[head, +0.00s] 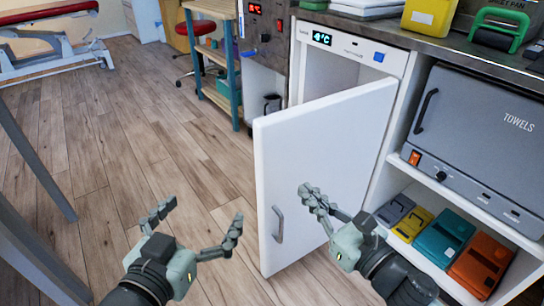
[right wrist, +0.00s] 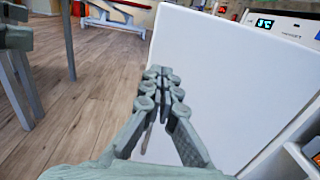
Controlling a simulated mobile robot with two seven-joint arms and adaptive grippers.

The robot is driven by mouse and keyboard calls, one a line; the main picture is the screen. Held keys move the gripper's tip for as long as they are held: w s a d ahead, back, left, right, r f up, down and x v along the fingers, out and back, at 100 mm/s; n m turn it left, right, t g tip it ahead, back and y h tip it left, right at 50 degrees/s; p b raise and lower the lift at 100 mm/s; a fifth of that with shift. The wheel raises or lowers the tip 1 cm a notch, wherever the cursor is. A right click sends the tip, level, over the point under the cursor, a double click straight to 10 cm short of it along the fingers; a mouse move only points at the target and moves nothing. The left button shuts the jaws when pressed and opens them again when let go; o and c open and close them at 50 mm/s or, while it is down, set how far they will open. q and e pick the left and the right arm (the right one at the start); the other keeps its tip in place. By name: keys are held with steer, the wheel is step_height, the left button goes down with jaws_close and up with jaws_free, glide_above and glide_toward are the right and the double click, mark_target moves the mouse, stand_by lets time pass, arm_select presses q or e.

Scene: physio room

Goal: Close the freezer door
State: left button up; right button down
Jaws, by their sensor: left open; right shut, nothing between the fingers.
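The white freezer door (head: 325,150) stands open, swung out from the freezer (head: 352,58) under the counter. Its grey handle (head: 278,224) is on the face toward me, near the free left edge. My right gripper (head: 308,192) is shut and empty, in front of the door face, to the right of the handle. In the right wrist view the closed fingers (right wrist: 162,78) overlap the white door (right wrist: 215,75); whether they touch it I cannot tell. My left gripper (head: 197,215) is open and empty over the floor, left of the door.
A grey towel warmer (head: 475,135) sits right of the freezer, above a shelf with several coloured cases (head: 445,235). A wooden trolley (head: 220,60) stands behind the door. The wooden floor at left is mostly clear.

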glide_toward(268, 154)
steer(key=x, duration=0.5)
steer(key=shift+w+a, duration=0.2)
steer(key=shift+w, duration=0.05)
arm_select(q)
steer(key=shift+s+a+f+g+y, duration=0.1)
steer(key=shift+a+f+g+y, duration=0.1)
steer(key=shift+a+f+g, duration=0.25)
steer(key=shift+s+a+f+g+y, duration=0.1)
steer(key=shift+a+f+g+y, duration=0.1)
steer(key=shift+f, duration=0.45)
arm_select(e)
steer(key=shift+w+a, duration=0.35)
steer(key=shift+w, duration=0.15)
